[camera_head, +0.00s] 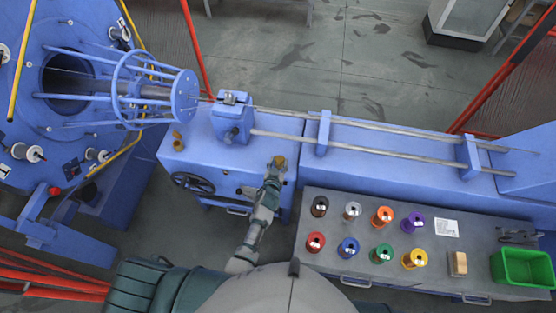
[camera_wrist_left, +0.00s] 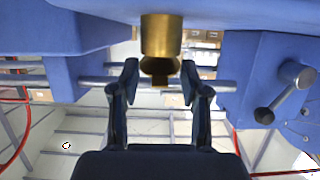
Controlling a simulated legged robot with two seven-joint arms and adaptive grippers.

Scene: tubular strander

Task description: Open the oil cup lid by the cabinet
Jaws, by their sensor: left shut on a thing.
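The brass oil cup (camera_head: 281,160) stands on the blue cabinet (camera_head: 220,158), at its right part near the front edge. In the left wrist view the cup (camera_wrist_left: 160,34) shows as a brass cylinder, with its narrower brass lid (camera_wrist_left: 160,67) at the lower end. My left gripper (camera_head: 276,168) is at this cup, its arm reaching up from below. Some of the cup is hidden by the gripper in the head view. My right gripper is not in view.
Another brass fitting (camera_head: 178,143) stands on the cabinet's left side, above a black handwheel (camera_head: 193,183). A grey table (camera_head: 330,268) with several coloured spools and a green bin (camera_head: 522,268) is at the right. A blue clamp block (camera_head: 231,118) stands behind the cup.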

